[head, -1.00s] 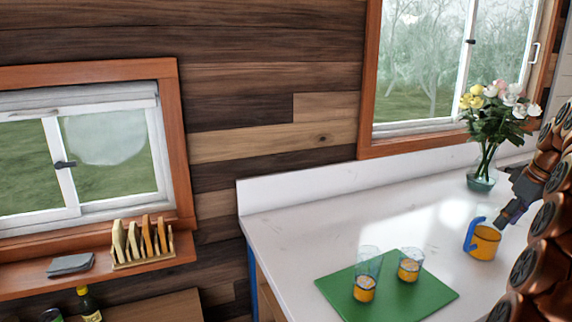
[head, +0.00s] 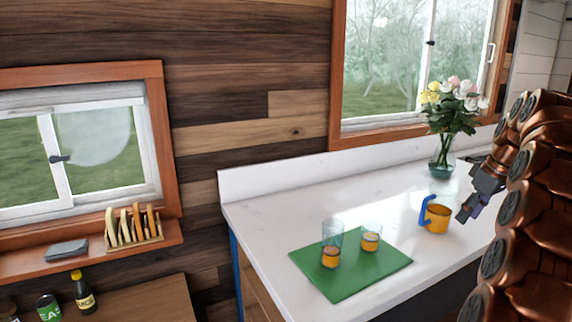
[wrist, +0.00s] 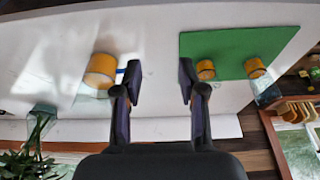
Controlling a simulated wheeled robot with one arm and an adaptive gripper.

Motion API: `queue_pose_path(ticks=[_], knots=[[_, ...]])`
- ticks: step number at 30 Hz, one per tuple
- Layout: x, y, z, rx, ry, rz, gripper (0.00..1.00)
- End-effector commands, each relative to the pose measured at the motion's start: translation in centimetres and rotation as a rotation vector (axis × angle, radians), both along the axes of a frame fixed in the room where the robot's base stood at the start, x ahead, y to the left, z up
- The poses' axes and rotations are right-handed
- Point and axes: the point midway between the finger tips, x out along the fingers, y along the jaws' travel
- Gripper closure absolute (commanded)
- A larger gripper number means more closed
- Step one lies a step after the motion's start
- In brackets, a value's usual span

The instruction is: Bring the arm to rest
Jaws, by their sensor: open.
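My gripper (head: 468,211) is above the white counter, just right of an orange mug with a blue handle (head: 436,219) in the head view. In the wrist view my gripper (wrist: 158,78) has its two dark fingers wide apart with nothing between them. There the mug (wrist: 101,70) lies to the left of the fingers, and the space between them shows bare counter. My copper-coloured arm fills the right side of the head view.
Two glasses with orange contents (head: 331,257) (head: 371,240) stand on a green board (head: 352,278). A vase of flowers (head: 443,152) stands behind the mug. A toast rack (head: 133,233) and grey cloth (head: 66,250) rest on the left sill. The counter's left rear is clear.

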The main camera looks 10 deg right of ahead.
Motion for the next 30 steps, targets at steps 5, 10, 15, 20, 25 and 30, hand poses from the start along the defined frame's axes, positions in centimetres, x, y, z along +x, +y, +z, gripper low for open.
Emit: queue_pose_path(ticks=[5, 10, 15, 20, 25, 30], knots=[[0.4, 3.2, 0.0, 0.018, 0.016, 0.010, 0.59], [0.4, 7.1, 0.0, 0.038, 0.040, 0.013, 0.59], [-0.4, 13.0, -0.5, 0.063, 0.086, 0.013, 0.59], [-2.1, 18.4, -1.4, 0.074, 0.134, 0.006, 0.59], [-4.8, 23.6, -2.7, 0.075, 0.188, -0.008, 0.59], [-8.5, 28.1, -4.4, 0.065, 0.244, -0.031, 0.59]])
